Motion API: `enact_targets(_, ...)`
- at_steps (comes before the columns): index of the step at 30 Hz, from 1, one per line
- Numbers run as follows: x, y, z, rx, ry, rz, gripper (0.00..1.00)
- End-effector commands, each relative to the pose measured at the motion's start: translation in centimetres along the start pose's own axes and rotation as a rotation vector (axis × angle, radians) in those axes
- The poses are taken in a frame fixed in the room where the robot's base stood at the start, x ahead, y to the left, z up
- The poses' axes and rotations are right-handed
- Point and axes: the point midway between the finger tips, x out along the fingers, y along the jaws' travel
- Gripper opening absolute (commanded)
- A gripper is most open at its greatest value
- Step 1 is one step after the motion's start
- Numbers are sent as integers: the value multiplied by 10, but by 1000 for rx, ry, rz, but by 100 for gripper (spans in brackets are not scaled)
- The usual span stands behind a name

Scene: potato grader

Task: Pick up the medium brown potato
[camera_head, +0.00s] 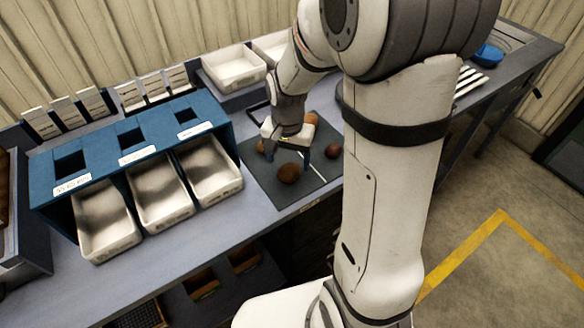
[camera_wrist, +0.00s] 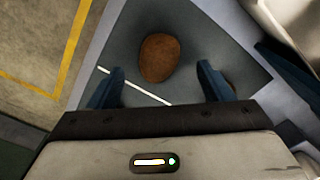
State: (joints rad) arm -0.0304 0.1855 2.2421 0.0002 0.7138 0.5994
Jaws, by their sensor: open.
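A brown potato (camera_head: 289,173) lies near the front of the dark mat (camera_head: 262,178). In the wrist view a brown potato (camera_wrist: 159,57), apparently the same one, lies just beyond the open fingertips, roughly centred between them. My gripper (camera_head: 288,153) is low over the mat, pointing down, open and empty; its blue fingers (camera_wrist: 160,86) also show in the wrist view. A reddish potato (camera_head: 333,151) lies to the right and an orange-brown one (camera_head: 311,118) behind.
Left of the mat stands a blue rack (camera_head: 130,150) with white trays (camera_head: 209,168) in front. More white trays (camera_head: 234,67) stand at the back. A white line (camera_wrist: 148,95) crosses the mat. The bench's front edge is close to the mat.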

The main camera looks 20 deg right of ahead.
Motion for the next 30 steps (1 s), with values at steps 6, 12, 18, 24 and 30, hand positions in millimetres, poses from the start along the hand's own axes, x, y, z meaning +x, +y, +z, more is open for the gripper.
enact_targets(6, 27, -1, -3, -2, -4, 3, 74)
enact_targets(12, 46, -2, -3, -3, -1, 1, 74)
enact_targets(18, 48, -2, -3, -3, 0, 0, 74)
enact_targets(24, 48, -2, -3, -4, 0, 0, 61)
enact_targets(30, 48, -2, -3, -4, 0, 0, 45)
